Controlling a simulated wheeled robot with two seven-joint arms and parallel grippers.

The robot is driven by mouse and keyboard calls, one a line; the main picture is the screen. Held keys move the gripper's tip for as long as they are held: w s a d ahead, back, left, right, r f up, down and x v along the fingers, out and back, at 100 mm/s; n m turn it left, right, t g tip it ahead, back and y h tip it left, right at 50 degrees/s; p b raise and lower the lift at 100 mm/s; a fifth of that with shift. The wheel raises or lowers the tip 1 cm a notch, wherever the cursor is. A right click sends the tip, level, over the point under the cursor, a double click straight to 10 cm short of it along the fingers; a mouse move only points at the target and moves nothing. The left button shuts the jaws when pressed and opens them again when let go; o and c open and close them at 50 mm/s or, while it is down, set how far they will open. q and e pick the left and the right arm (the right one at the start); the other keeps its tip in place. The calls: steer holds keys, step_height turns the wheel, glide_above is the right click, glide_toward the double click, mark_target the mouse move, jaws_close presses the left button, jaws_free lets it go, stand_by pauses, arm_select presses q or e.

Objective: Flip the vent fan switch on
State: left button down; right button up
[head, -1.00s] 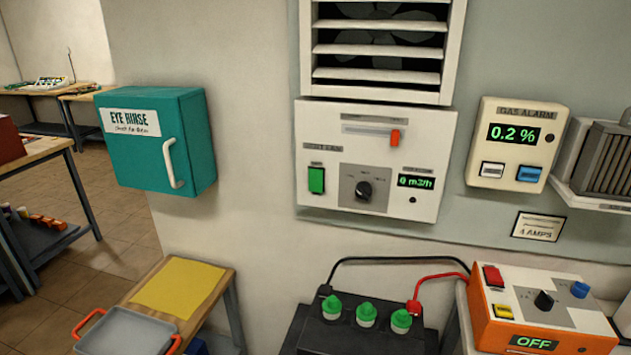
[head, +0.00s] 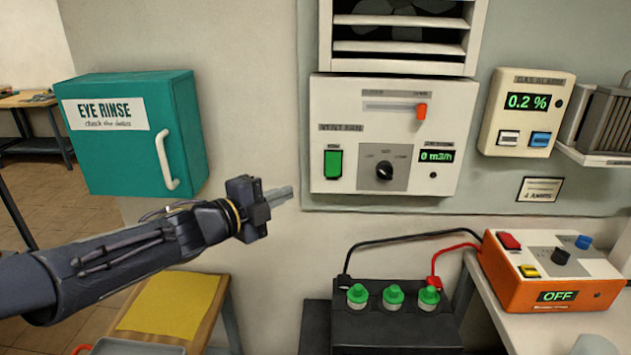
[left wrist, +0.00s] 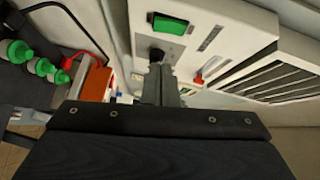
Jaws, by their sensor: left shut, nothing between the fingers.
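The white vent fan panel (head: 470,95) is on the wall right of centre in the head view. It carries a green rocker switch (head: 333,164), a black knob (head: 384,170), an orange slider (head: 421,111) and a display (head: 436,156) reading 0 m3/h. My left gripper (head: 284,195) is shut and empty, left of the panel and slightly below the green switch, apart from it. In the left wrist view the gripper (left wrist: 160,85) points toward the panel, with the green switch (left wrist: 170,24) beyond it. My right gripper is out of view.
A teal eye rinse cabinet (head: 110,155) is on the wall at left. Below the panel stands a black battery (head: 395,318) with green caps and cables. An orange charger (head: 545,290) showing OFF sits at right. A gas alarm (head: 528,110) reads 0.2 %.

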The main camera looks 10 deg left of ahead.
arm_select(q)
steer(key=shift+w+d+f+m+g+h, duration=0.1)
steer(key=shift+d+f+m+g+h, duration=0.1)
steer(key=shift+d+m+h, duration=0.25)
steer(key=shift+w+d+f+m+g+h, duration=0.15)
steer(key=shift+m+g+h, duration=0.1)
steer(key=shift+m, duration=0.3)
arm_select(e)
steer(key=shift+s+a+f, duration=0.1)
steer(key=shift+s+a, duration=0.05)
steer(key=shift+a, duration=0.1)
arm_select(q)
steer(key=shift+s+r, duration=0.1)
glide_toward(337, 174)
steer(key=d, duration=0.4)
steer(key=w, duration=0.1)
steer(key=w+p, duration=0.1)
steer(key=w, duration=0.1)
steer(key=w+p, duration=0.1)
steer(key=shift+w+a+f, duration=0.25)
steer(key=shift+w+a, duration=0.05)
steer(key=shift+w, duration=0.05)
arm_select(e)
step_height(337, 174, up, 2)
